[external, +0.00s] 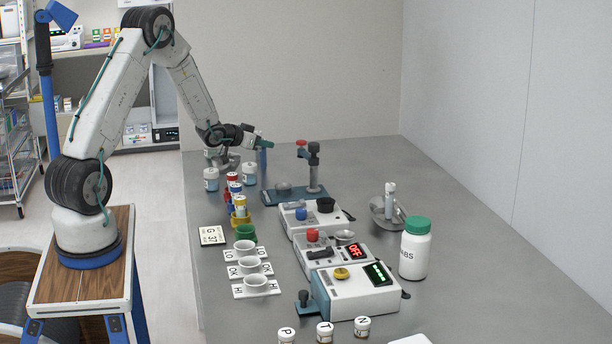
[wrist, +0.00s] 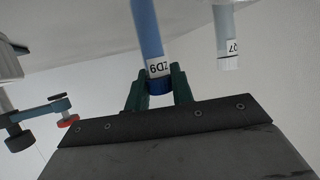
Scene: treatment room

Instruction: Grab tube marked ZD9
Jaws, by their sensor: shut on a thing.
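The tube marked ZD9 (wrist: 148,30) is blue with a white label and a darker blue end in the wrist view. My gripper (wrist: 158,88) is shut on it, with one green finger on each side near the label. In the external view my gripper (external: 262,145) is over the far left part of the table, with the blue tube (external: 263,160) upright in it. I cannot tell whether the tube's lower end touches anything.
A second, paler tube (wrist: 224,30) with a partly readable label hangs beside it in the wrist view. Jars (external: 249,174) stand close to my gripper. A blue-based stand (external: 296,194), switch boxes (external: 355,290), cups (external: 250,265) and a green-capped bottle (external: 414,255) fill the table's middle. The back right is clear.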

